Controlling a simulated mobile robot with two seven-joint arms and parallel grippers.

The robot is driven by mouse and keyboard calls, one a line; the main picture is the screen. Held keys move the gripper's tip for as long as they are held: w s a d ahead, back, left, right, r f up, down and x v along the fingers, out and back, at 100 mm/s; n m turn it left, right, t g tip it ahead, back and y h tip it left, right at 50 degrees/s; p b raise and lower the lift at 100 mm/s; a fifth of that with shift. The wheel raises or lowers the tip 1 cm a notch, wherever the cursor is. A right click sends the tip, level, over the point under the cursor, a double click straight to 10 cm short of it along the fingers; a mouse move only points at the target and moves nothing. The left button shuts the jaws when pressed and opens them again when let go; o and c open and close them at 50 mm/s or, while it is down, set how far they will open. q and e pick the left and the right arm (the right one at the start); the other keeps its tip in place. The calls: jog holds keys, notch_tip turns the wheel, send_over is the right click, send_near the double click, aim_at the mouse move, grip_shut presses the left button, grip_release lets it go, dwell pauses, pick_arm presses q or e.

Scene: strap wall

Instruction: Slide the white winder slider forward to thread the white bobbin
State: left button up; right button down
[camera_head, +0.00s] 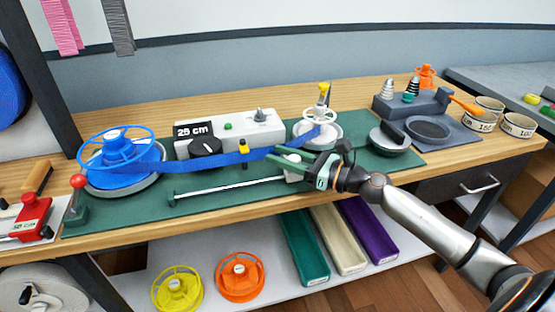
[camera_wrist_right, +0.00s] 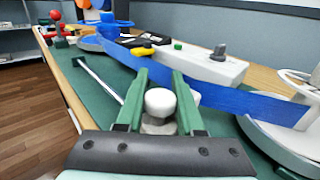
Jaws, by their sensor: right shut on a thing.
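The white winder slider (camera_head: 293,174) is a white knob at the right end of a thin metal rail (camera_head: 235,188) on the green mat. My right gripper (camera_head: 287,159) reaches in from the right and is shut on it. In the right wrist view the slider's round knob (camera_wrist_right: 160,102) sits between the two green fingers. The white bobbin (camera_head: 318,134) stands just behind and right of my gripper. It also shows in part at the right of the wrist view (camera_wrist_right: 285,140). A blue strap (camera_head: 215,160) runs from the blue reel (camera_head: 113,160) to the bobbin. My left gripper is not in view.
A white control box (camera_head: 232,127) with a black dial stands behind the strap. A grey scale with weights (camera_head: 415,108) is at the back right. A red-knobbed post (camera_head: 78,196) stands at the left. The mat along the rail is clear.

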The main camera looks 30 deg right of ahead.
jog(key=shift+d, duration=0.2)
jog(key=c, duration=0.6)
grip_release()
jog(key=shift+d, duration=0.1)
jog(key=shift+o, duration=0.3)
jog(key=shift+s, duration=0.1)
jog(key=shift+s+d+f, duration=0.15)
jog(key=shift+s, duration=0.3)
jog(key=b+v, duration=0.1)
jog(key=v, duration=1)
jog(key=shift+s, duration=0.2)
jog(key=shift+d, duration=0.1)
